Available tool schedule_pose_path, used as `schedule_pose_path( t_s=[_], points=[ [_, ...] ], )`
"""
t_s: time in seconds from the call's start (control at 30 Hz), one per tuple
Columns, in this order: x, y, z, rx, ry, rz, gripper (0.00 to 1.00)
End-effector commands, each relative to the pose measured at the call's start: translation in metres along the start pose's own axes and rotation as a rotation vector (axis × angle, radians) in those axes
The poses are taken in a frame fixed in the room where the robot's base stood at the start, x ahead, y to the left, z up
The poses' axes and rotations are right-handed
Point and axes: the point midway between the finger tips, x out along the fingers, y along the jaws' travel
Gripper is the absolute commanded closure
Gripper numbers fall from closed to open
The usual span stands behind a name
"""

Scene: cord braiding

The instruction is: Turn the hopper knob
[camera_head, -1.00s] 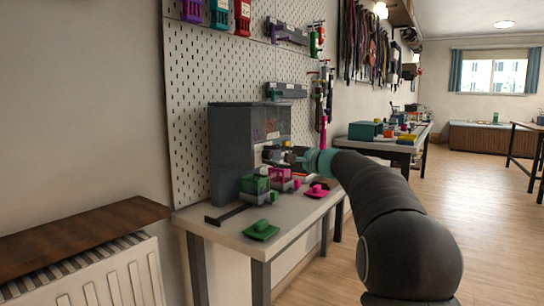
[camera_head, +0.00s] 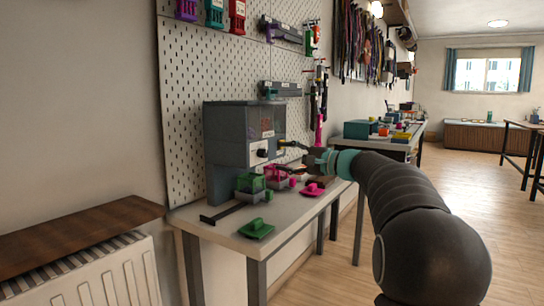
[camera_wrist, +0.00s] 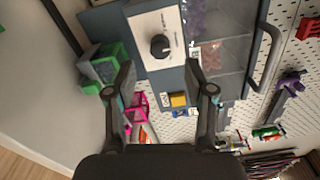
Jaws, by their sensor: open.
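The hopper (camera_head: 228,140) is a grey box-shaped machine with a see-through upper part, standing on the bench against the pegboard. Its dark round knob (camera_wrist: 160,46) sits on a white panel (camera_wrist: 157,22) with a pale pointer mark. The knob also shows small on the hopper's front in the head view (camera_head: 262,153). My gripper (camera_head: 281,156) is in front of the hopper, apart from the knob, with its fingers spread and nothing between them. In the wrist view, the knob appears beyond and between the two fingertips (camera_wrist: 160,72).
Green bin (camera_head: 250,184) and pink bin (camera_head: 279,176) stand below the hopper front. A green lid (camera_head: 257,229) and a pink lid (camera_head: 312,189) lie on the bench (camera_head: 285,215). A radiator (camera_head: 100,270) is at left. Open floor lies to the right.

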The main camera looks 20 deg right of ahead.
Motion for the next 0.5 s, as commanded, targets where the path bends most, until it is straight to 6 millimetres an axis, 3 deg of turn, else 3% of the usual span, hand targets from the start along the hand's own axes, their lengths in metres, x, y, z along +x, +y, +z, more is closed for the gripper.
schedule_pose_path(
  t_s=[0.2, 0.5],
  points=[
    [-0.040, 0.000, 0.000, 0.000, 0.003, 0.000, 0.46],
    [-0.059, 0.001, 0.000, 0.000, -0.001, 0.001, 0.46]
  ],
)
